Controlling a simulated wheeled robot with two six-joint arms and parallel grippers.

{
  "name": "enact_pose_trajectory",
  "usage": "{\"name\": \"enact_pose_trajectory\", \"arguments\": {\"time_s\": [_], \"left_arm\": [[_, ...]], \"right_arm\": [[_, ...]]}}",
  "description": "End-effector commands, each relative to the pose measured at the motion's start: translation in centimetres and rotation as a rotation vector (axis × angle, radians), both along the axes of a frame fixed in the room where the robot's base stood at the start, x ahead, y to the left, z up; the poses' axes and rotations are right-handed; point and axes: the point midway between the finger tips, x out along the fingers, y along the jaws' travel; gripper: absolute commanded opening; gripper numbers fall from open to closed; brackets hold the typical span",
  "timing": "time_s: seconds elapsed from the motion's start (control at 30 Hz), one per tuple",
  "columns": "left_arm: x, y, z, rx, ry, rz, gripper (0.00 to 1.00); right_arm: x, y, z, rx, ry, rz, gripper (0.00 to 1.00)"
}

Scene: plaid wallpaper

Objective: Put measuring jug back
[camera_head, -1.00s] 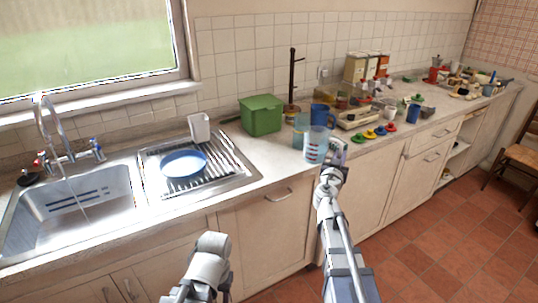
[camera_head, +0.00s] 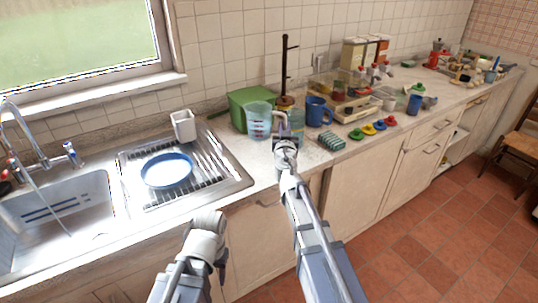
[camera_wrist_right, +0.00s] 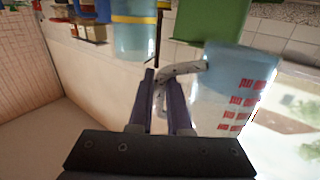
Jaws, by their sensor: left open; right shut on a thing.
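The measuring jug (camera_head: 258,122) is clear bluish plastic with red markings, seen upright in the head view in front of the green box. My right gripper (camera_head: 285,143) is shut on its handle, to the right of the jug body. In the right wrist view, the pale handle sits between the dark fingers (camera_wrist_right: 165,95) and the jug body (camera_wrist_right: 228,90) is to the right. I cannot tell whether its base touches the counter. My left gripper (camera_head: 222,263) is low in the head view, open, away from the jug and mostly hidden by its arm.
A green box (camera_head: 237,108) and mug tree (camera_head: 284,65) stand behind. A blue-green container (camera_head: 297,122) and blue mug (camera_head: 318,112) are to the right, near a green striped item (camera_head: 331,141). A draining rack (camera_head: 213,163) holds a blue-rimmed plate (camera_head: 166,170), left.

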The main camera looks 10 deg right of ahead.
Motion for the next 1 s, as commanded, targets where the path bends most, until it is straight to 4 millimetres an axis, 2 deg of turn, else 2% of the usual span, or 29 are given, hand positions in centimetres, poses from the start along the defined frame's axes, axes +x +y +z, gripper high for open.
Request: {"name": "enact_pose_trajectory", "arguments": {"time_s": [0.4,0.73,1.0], "left_arm": [[0.0,0.0,-5.8,0.0,0.0,-0.001,0.51],[0.0,0.0,-6.5,0.0,0.0,-0.001,0.51],[0.0,0.0,-9.5,0.0,0.0,-0.001,0.51]], "right_arm": [[0.0,0.0,-5.8,0.001,0.0,-0.001,0.0],[0.0,0.0,-6.5,0.001,0.0,-0.001,0.0],[0.0,0.0,-9.5,0.001,0.0,-0.001,0.0]]}}
